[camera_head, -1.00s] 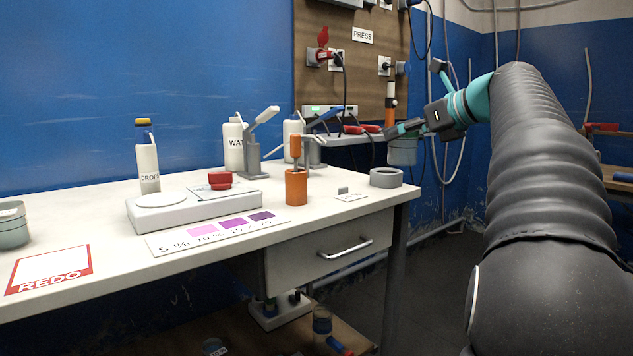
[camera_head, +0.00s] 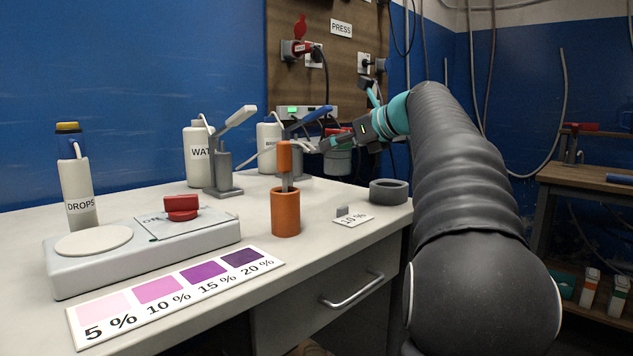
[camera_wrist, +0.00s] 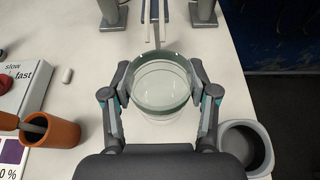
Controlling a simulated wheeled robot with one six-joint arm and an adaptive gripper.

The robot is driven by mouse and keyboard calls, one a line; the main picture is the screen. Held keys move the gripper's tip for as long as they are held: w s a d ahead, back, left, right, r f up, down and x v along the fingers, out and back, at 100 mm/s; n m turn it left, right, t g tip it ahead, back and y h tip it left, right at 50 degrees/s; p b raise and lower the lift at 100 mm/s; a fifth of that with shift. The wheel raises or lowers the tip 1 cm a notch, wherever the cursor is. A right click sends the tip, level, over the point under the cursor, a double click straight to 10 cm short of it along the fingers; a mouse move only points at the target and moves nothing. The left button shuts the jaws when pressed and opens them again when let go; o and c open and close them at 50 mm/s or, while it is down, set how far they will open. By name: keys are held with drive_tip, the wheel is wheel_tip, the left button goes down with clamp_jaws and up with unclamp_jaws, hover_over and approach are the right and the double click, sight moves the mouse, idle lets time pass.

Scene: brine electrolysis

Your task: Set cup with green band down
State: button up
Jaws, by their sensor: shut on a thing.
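My gripper (camera_wrist: 160,84) is shut on a round see-through cup (camera_wrist: 160,100), one finger on each side of its wall. In the wrist view I look down into the cup, and it seems empty. In the head view the cup (camera_head: 338,162) hangs below my gripper (camera_head: 330,144), over the back right of the white table (camera_head: 352,240). I cannot tell whether its base touches the tabletop.
A grey ring holder (camera_head: 390,191) is at the table's right edge, beside my gripper in the wrist view (camera_wrist: 232,130). An orange pot (camera_head: 286,215) with an orange-handled tool stands left. Grey stands (camera_head: 222,175) and a WATER bottle (camera_head: 196,155) are behind. A colour card (camera_head: 175,290) lies in front.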

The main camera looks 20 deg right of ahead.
sight(346, 164)
drive_tip(key=shift+w+a+f+b, duration=0.45)
drive_tip(key=shift+w+f, duration=0.4)
drive_tip(key=shift+f, duration=0.4)
drive_tip(key=shift+w+a+f+b, duration=0.4)
drive_tip(key=shift+w+f, duration=0.45)
drive_tip(key=shift+f, duration=0.35)
drive_tip(key=shift+w+a+f+b, duration=0.45)
drive_tip(key=shift+w+f, duration=0.4)
drive_tip(key=shift+f, duration=0.4)
drive_tip(key=shift+f, duration=0.15)
drive_tip(key=o, duration=1.3)
drive_tip(key=shift+s+d+r, duration=0.15)
drive_tip(key=shift+s+r, duration=0.05)
drive_tip(key=shift+r, duration=0.05)
drive_tip(key=p+v, duration=0.1)
drive_tip(key=v, duration=1)
drive_tip(key=shift+s+d+r, duration=0.1)
drive_tip(key=shift+s, duration=0.15)
